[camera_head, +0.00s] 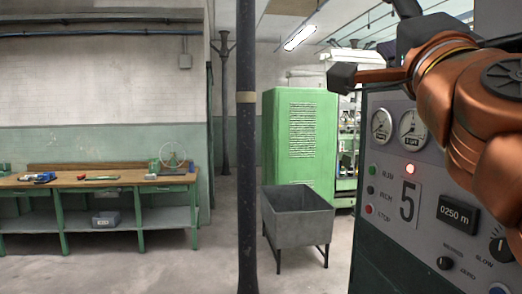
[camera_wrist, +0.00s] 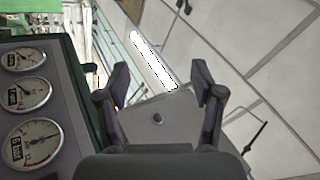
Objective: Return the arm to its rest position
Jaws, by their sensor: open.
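My gripper (camera_wrist: 160,75) shows in the wrist view with its two dark fingers spread apart. Nothing is held between them. The wrist view looks up toward the pale ceiling and a bright lamp (camera_wrist: 153,60). In the head view my orange arm is raised at the right, in front of the upper part of a grey control panel (camera_head: 425,160). The gripper's fingertips cannot be made out clearly there. The panel's gauges also show at the left of the wrist view (camera_wrist: 30,92), beside the gripper and apart from its fingers.
A dark post (camera_head: 247,150) rises in the middle. Behind are a grey bin (camera_head: 298,215) on legs, a green cabinet (camera_head: 290,140) and a workbench (camera_head: 105,183). Floor at the left front is clear.

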